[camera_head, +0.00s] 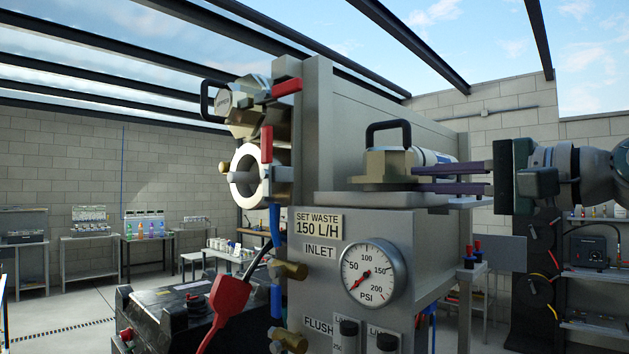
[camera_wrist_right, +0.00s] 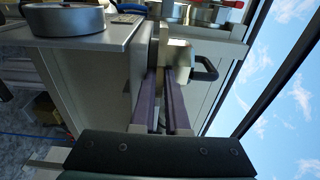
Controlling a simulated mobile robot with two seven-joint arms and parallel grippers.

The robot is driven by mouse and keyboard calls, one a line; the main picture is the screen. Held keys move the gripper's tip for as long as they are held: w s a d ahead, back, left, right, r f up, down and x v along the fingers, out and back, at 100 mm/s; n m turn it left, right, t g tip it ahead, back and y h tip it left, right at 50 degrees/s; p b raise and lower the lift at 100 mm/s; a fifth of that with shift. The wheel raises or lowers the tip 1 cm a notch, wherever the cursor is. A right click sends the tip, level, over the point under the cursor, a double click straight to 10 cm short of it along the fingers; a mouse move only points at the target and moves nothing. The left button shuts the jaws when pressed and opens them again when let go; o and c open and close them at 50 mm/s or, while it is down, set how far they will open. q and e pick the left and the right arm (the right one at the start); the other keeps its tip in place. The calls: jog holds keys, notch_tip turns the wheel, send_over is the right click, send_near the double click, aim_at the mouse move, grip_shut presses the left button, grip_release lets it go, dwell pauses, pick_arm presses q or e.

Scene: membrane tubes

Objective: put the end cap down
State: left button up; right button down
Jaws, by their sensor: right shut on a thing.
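The end cap (camera_head: 388,165) is a beige block with a black loop handle. In the head view it appears at or just above the grey ledge of the machine; I cannot tell whether it touches. My right gripper (camera_head: 416,180) comes in from the right, its two dark purple fingers shut on the end cap. In the right wrist view the end cap (camera_wrist_right: 176,52) is at the fingertips (camera_wrist_right: 168,72), its handle to the right. A white cylinder (camera_head: 434,157) shows behind the cap. My left gripper is not in view.
The grey ledge (camera_head: 345,198) tops a cabinet with a pressure gauge (camera_head: 373,273). To its left are a white open tube end (camera_head: 240,188), another handled cap (camera_head: 238,103) and red-handled valves. A black battery-like box (camera_head: 165,315) stands lower left. Benches line the far wall.

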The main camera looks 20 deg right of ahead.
jog(key=c, duration=1.2)
grip_release()
jog(key=shift+f, duration=0.25)
jog(key=shift+r+p, duration=0.3)
jog(key=shift+r, duration=0.05)
jog(key=shift+s+d+r, duration=0.1)
jog(key=shift+s, duration=0.05)
jog(key=b+v, duration=0.8)
jog(key=v, duration=0.3)
jog(key=s+a+f+n+g+h, duration=0.1)
jog(key=a+f+n+g+h, duration=0.2)
jog(key=f, duration=1.1)
jog(key=s+a+f+n+g, duration=0.25)
jog(key=a+f+g, duration=0.2)
jog(key=f, duration=0.95)
jog(key=s+a+f+n+g+h, duration=0.2)
jog(key=s+a+f+n+g, duration=0.4)
jog(key=s+a+f+n, duration=0.5)
jog(key=shift+s+a+f, duration=0.25)
jog(key=shift+s+f, duration=0.5)
jog(key=shift+s, duration=0.4)
